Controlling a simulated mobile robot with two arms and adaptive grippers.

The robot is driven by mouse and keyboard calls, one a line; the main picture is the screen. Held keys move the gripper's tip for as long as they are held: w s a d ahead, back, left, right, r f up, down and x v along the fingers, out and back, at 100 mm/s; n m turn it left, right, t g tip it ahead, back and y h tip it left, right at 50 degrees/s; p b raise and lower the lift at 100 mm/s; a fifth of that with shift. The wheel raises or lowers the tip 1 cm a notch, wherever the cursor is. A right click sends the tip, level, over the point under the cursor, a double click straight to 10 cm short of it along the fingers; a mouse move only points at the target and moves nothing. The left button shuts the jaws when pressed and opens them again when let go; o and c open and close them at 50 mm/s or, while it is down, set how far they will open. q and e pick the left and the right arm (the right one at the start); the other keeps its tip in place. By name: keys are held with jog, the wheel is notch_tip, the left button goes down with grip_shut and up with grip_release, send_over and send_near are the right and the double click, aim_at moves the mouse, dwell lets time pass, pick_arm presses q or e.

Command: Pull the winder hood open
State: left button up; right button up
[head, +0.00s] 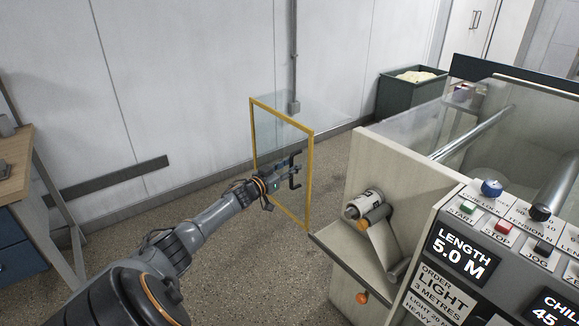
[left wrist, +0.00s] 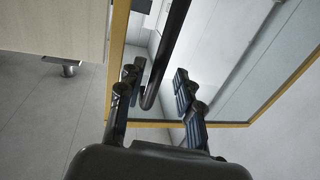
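The winder hood (head: 282,130) is a clear panel in a yellow frame, standing out to the left of the machine, with bare floor between its lower part and the machine body. Its black handle (head: 295,182) is on the face toward the machine. My left gripper (head: 286,170) is at the handle. In the left wrist view, the black handle bar (left wrist: 168,48) runs down between the two spread fingers of my left gripper (left wrist: 158,88), with a gap to the right finger. The yellow frame (left wrist: 118,45) shows behind. My right gripper is not in view.
The machine (head: 395,165) with its labelled control panel (head: 462,262) fills the right side. A roller bracket (head: 372,225) sticks out from its side. A dark bin (head: 412,95) stands at the back, a wooden bench (head: 14,165) at left. The floor (head: 215,265) between is clear.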

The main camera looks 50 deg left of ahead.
pick_arm(q)
jog(key=shift+w+d, duration=0.15)
jog(key=s+d, duration=0.1)
jog(key=s, duration=1.1)
jog(key=shift+d, duration=0.15)
dwell(0.4)
